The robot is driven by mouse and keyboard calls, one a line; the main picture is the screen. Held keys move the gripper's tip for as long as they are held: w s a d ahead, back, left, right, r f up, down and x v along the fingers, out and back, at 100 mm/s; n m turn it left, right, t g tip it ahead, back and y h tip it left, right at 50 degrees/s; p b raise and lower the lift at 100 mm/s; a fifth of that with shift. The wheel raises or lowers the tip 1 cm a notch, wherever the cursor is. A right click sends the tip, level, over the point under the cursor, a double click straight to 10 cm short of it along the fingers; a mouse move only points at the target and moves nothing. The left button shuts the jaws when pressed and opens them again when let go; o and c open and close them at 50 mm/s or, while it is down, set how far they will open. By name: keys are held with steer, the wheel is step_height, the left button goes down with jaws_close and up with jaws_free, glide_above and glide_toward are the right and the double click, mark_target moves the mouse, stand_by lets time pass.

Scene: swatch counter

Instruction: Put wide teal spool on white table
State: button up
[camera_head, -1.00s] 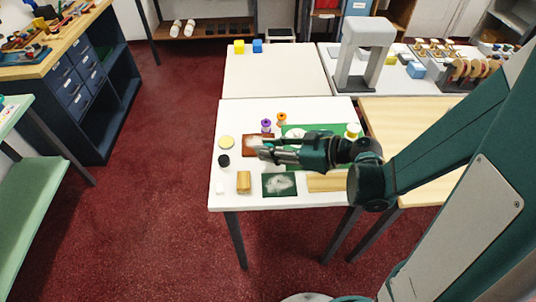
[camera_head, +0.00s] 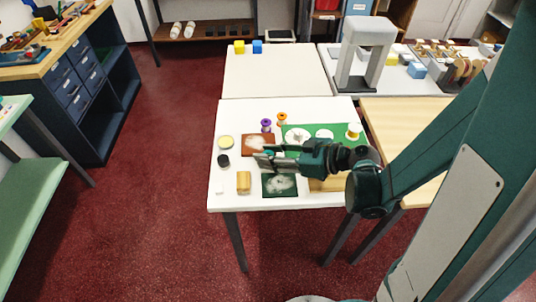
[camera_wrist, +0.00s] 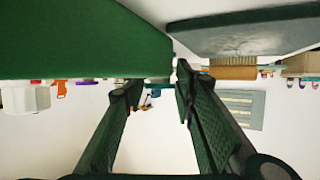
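My gripper (camera_head: 262,160) is low over the middle of the near white table (camera_head: 232,195). Its fingers (camera_wrist: 153,80) are apart in the wrist view, with nothing clearly held between them. I cannot pick out the wide teal spool for certain. A small teal patch shows beside the fingers in the head view, and my gripper hides part of that area. A purple spool (camera_head: 266,125) and an orange spool (camera_head: 282,119) stand behind my gripper.
A brown-red tile (camera_head: 256,143) and a dark green tile (camera_head: 280,186) lie close to my gripper. A black piece (camera_head: 223,160), a yellow disc (camera_head: 226,142) and a tan block (camera_head: 243,182) are at left. A farther white table (camera_head: 275,75) is mostly clear.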

steer(key=shift+o, duration=0.9)
steer(key=shift+r, duration=0.2)
steer(key=shift+p+v, duration=1.5)
steer(key=shift+v, duration=4.5)
steer(key=shift+f, duration=0.1)
steer(key=shift+m, duration=0.4)
